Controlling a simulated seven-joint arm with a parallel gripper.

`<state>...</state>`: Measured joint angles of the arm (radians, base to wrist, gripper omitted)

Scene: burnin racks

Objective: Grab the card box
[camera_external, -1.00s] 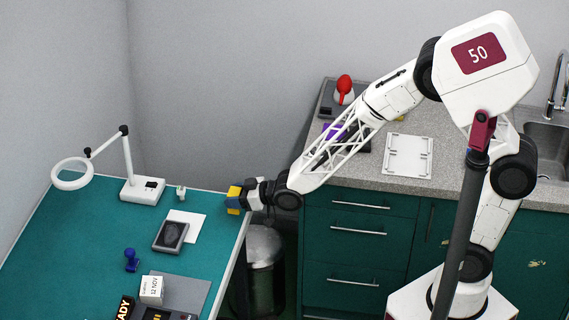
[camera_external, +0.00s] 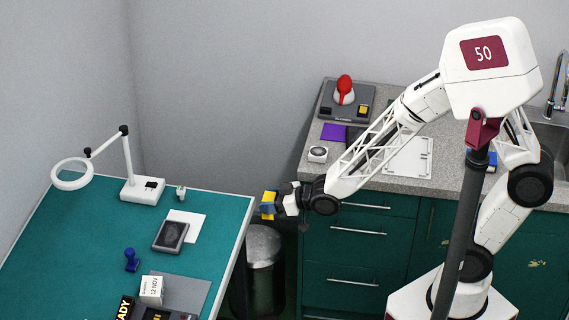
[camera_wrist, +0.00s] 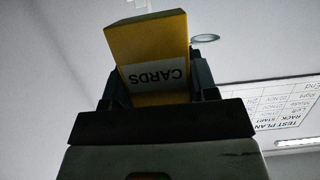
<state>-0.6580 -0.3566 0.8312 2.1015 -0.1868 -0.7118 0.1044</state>
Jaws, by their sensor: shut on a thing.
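The card box (camera_wrist: 148,45) is yellow with a white label reading "CARDS", upside down in the wrist view. It sits between the two dark fingers of my gripper (camera_wrist: 155,85), which is shut on it. In the external view my gripper (camera_external: 272,206) holds the yellow card box (camera_external: 268,198) in the air, just right of the green table's right edge. The fingers cover part of the box there.
The green table (camera_external: 60,235) at left holds a magnifier lamp (camera_external: 142,188), an ink pad (camera_external: 171,236), a blue stamp (camera_external: 131,260) and a date block (camera_external: 151,290). A bin (camera_external: 263,265) stands below my gripper. The grey counter (camera_external: 441,178) is at right.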

